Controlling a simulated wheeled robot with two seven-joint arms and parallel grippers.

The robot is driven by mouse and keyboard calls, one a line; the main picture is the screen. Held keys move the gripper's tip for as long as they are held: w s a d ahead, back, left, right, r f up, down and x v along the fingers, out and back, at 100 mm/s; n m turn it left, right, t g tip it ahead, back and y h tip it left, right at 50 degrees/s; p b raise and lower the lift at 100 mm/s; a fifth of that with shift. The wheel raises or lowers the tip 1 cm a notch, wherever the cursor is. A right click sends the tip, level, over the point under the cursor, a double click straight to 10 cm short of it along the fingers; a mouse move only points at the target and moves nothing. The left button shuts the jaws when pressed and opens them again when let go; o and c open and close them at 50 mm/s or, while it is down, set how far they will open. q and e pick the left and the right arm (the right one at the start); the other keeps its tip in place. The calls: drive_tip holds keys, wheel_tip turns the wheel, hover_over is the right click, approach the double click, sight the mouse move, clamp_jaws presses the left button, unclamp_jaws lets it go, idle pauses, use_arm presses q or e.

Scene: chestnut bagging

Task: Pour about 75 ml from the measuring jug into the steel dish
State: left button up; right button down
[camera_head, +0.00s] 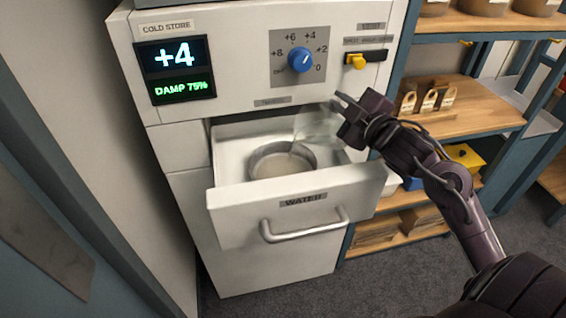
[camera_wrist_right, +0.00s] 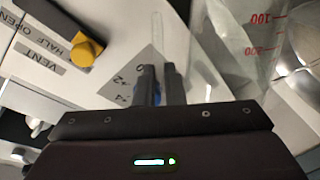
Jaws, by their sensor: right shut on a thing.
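The clear measuring jug (camera_head: 314,127) is tilted to the left over the steel dish (camera_head: 266,152), which stands in the open drawer. My right gripper (camera_head: 345,115) is shut on the jug and holds it above the drawer's right side. A thin pale streak shows between jug and dish, and pale liquid seems to lie in the dish. In the right wrist view the jug (camera_wrist_right: 236,40) shows red marks 100 and 200; its liquid level is not readable. The closed fingers (camera_wrist_right: 160,84) show there. My left gripper is out of view.
The drawer (camera_head: 240,206), labelled WATER, is pulled out of the white cold store (camera_head: 225,25). A blue dial (camera_head: 300,60) and a yellow vent slider (camera_head: 356,62) sit above it. A wooden shelf rack (camera_head: 480,107) stands close on the right.

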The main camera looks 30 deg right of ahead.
drive_tip(key=shift+a+r+n+b, duration=0.1)
drive_tip(key=shift+a+n+b, duration=0.4)
drive_tip(key=shift+n+b, duration=0.15)
idle(1.6)
drive_tip(key=d+m+p, duration=0.1)
drive_tip(key=m+p, duration=0.1)
drive_tip(key=p, duration=0.1)
drive_tip(key=d+m+p, duration=0.2)
drive_tip(key=p, duration=0.1)
drive_tip(key=shift+s+d+r+m, duration=0.1)
drive_tip(key=shift+d+m, duration=0.15)
drive_tip(key=shift+d, duration=0.05)
drive_tip(key=shift+d+f, duration=0.1)
drive_tip(key=shift+f, duration=0.2)
drive_tip(key=shift+d+f+m+p, duration=0.2)
drive_tip(key=shift+d+m+p, duration=0.3)
drive_tip(key=shift+d+p, duration=0.1)
drive_tip(key=shift+d+f, duration=0.15)
drive_tip(key=shift+f, duration=0.05)
idle(0.5)
